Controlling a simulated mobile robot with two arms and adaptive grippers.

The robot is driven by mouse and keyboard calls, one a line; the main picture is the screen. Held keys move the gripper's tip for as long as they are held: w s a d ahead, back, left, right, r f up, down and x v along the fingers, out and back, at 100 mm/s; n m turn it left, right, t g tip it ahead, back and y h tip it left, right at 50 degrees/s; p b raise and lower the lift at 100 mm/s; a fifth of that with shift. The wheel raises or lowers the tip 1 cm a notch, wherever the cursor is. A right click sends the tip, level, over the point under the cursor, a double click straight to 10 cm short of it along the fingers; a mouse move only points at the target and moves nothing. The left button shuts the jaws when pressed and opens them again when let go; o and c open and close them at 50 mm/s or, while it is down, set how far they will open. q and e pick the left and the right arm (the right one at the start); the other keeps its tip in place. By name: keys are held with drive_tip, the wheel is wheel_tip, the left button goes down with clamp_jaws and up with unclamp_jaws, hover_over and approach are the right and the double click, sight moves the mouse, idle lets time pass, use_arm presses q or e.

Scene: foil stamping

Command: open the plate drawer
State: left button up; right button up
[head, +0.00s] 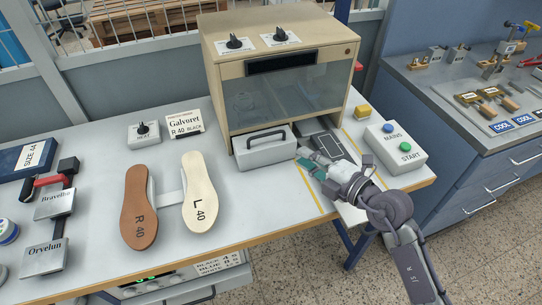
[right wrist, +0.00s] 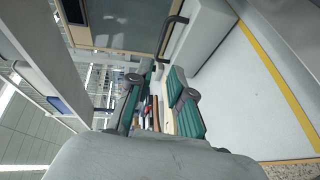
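The likely plate drawer (head: 262,157) is a pale grey front with a dark bar handle (head: 268,139), low on the left of the beige stamping machine (head: 230,60). Its front stands a little proud of the machine; I see no open inside. The handle also shows at the top of the right wrist view (right wrist: 174,40). My right gripper (head: 306,160) is beside the drawer's right end, apart from the handle. Its teal-padded fingers are spread with nothing between them in the right wrist view (right wrist: 153,108). My left gripper is not in view.
A dark panel or tray (head: 335,147) lies right of the drawer, by my right gripper. The button box (head: 397,147) and a yellow block (head: 363,111) stand further right. Brown (head: 138,210) and cream (head: 200,195) insoles lie left. The bench front before the drawer is clear.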

approach(267, 135)
drive_tip(key=x, duration=0.4)
drive_tip(key=shift+w+f+p, duration=0.1)
drive_tip(key=shift+w+p, duration=0.2)
drive_tip(key=shift+p, duration=0.05)
drive_tip(key=x, duration=0.5)
drive_tip(key=shift+f, duration=0.1)
drive_tip(key=shift+w+a, duration=0.2)
drive_tip(key=shift+a, duration=0.05)
drive_tip(key=shift+w+a, duration=0.1)
clamp_jaws()
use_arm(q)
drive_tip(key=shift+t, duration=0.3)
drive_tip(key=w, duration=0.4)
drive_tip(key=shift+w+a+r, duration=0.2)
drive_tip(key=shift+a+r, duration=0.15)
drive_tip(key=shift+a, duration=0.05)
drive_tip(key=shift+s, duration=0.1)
use_arm(e)
drive_tip(key=shift+f, duration=0.1)
